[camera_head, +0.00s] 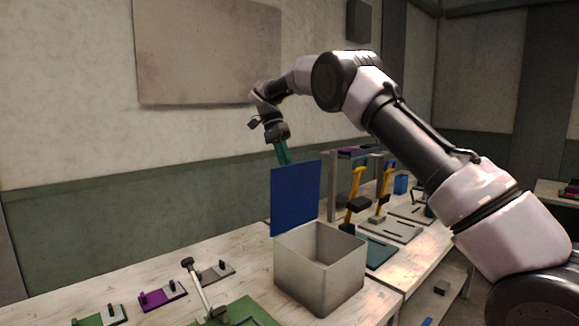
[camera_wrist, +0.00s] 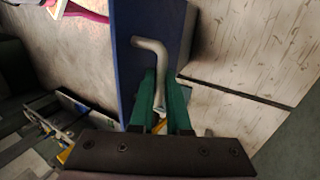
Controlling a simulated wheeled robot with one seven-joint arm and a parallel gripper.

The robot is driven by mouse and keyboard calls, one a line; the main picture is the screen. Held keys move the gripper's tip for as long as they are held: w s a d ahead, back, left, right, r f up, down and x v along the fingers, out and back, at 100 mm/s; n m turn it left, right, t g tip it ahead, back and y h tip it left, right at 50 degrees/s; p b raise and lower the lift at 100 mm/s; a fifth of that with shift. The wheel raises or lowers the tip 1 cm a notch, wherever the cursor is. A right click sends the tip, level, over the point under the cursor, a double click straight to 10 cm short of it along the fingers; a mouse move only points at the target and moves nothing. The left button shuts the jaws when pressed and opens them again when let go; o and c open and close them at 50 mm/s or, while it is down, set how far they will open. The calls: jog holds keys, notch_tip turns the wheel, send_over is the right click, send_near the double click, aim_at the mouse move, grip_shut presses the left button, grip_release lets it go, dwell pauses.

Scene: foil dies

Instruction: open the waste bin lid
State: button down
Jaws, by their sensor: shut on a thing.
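The waste bin is a light grey square box (camera_head: 318,275) standing on the table. Its blue lid (camera_head: 296,198) stands upright at the left side of the opening, and the inside of the bin is exposed. In the wrist view the lid (camera_wrist: 124,60) is seen close up, with a pale bent handle (camera_wrist: 150,48). My gripper (camera_head: 284,154) is at the top of the raised lid. In the wrist view its green fingers (camera_wrist: 162,95) are shut on the lid's handle. The fingertips are partly hidden behind the lid in the head view.
Yellow-handled presses (camera_head: 354,190) stand right of the bin on the worktop. A lever tool (camera_head: 196,283) on a green base and small purple and green fixtures (camera_head: 162,296) lie to the left. A wall panel (camera_head: 208,52) hangs behind. Bare tabletop (camera_head: 240,258) shows left of the bin.

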jog(key=shift+a+f, duration=0.1)
dwell(0.4)
jog(key=c, duration=0.9)
grip_release()
